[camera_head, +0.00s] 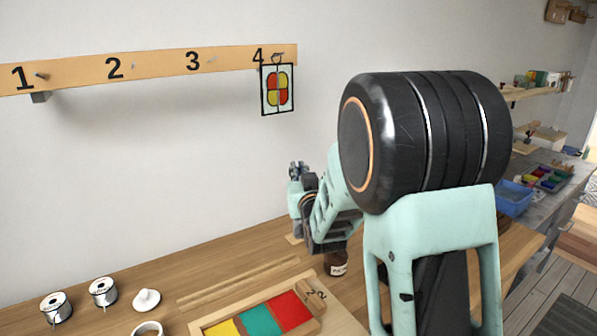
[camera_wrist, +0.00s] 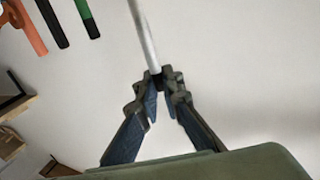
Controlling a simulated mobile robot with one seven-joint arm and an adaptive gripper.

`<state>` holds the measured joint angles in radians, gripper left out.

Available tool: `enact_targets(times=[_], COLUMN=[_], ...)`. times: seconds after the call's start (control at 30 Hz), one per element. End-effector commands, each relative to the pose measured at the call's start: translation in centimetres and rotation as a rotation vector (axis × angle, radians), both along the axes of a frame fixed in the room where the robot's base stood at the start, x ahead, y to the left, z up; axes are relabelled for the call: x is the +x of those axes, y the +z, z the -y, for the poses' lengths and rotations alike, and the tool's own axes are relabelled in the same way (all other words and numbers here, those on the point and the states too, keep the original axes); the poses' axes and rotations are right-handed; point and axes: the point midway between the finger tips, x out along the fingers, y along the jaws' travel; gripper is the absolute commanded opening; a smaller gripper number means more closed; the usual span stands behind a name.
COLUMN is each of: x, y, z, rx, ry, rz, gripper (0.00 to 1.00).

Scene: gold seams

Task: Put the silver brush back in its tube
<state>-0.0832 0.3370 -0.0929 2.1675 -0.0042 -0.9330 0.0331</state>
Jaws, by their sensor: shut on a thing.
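In the wrist view my gripper (camera_wrist: 160,85) is shut on a thin silver rod, which looks like the silver brush (camera_wrist: 144,36). The brush runs up from the fingertips and out of the top of the picture, so its far end is not in view. I cannot make out the brush's tube in either view. In the head view my arm hides most of the area around the gripper, and I cannot make out the brush there.
Orange (camera_wrist: 26,27), black (camera_wrist: 51,22) and green-and-black (camera_wrist: 87,17) handles show at the wrist view's upper left. A numbered rail (camera_head: 150,67) carries a small glass panel (camera_head: 278,88).

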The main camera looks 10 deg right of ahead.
Motion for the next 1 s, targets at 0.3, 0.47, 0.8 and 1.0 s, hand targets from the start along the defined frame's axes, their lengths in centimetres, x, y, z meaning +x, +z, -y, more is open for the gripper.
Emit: enact_targets(times=[0.3,0.47,0.8,1.0], x=[0.0,0.0,0.0,0.0], y=[0.0,-0.2,-0.8,-1.1], z=[0.0,0.0,0.0,0.0], rx=[0.0,0.0,0.0,0.0], ry=[0.0,0.0,0.0,0.0], rz=[0.0,0.001,0.001,0.001], gripper=[0.0,0.0,0.0,0.0])
